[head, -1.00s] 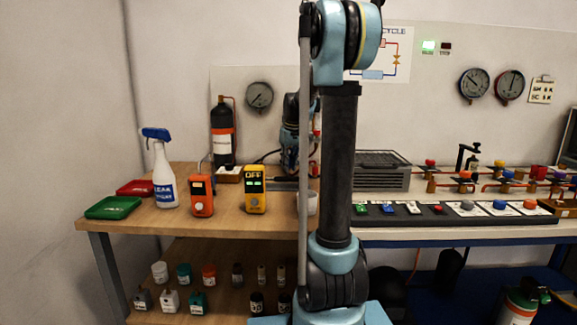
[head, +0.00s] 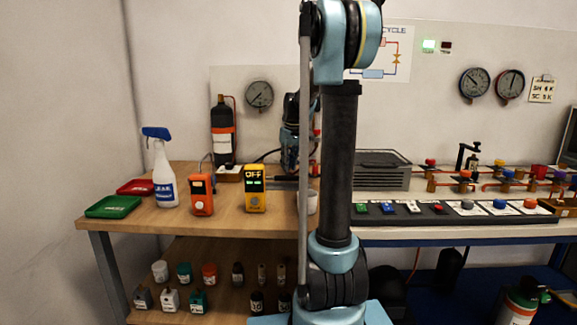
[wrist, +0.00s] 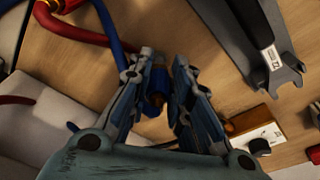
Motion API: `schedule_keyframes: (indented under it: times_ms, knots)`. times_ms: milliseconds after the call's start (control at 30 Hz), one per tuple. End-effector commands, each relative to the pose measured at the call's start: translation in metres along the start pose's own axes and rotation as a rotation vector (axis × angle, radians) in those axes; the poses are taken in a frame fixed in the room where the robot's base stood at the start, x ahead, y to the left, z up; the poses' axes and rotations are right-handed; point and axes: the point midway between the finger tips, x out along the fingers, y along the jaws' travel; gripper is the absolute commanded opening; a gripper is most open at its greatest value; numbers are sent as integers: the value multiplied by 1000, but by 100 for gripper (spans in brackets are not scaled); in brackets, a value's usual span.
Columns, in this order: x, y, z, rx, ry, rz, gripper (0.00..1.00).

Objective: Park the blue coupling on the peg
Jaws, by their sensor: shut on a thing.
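My gripper (wrist: 163,66) is shut on the blue coupling (wrist: 156,84), seen between the two fingers in the wrist view. The coupling has a coppery end, and the fingers hide part of it. A blue hose (wrist: 107,28) runs down toward the fingertips. In the head view my gripper (head: 291,162) is low over the wooden bench, partly behind my own arm, and the coupling cannot be made out there. I cannot pick out the peg with certainty in either view.
In the wrist view, a dark metal bracket-like part (wrist: 262,45), a wood-and-white block with a black knob (wrist: 258,135) and a red hose (wrist: 75,33) lie around the gripper. In the head view, a yellow meter (head: 255,190) and an orange meter (head: 202,195) stand left.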

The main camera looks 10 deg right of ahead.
Motion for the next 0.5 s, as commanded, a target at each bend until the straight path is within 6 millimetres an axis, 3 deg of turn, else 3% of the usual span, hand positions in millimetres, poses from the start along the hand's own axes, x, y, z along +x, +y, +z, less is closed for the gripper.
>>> schedule_keyframes:
  times_ms: [500]
  knots:
    - [12,0,2,0,0,0,0]
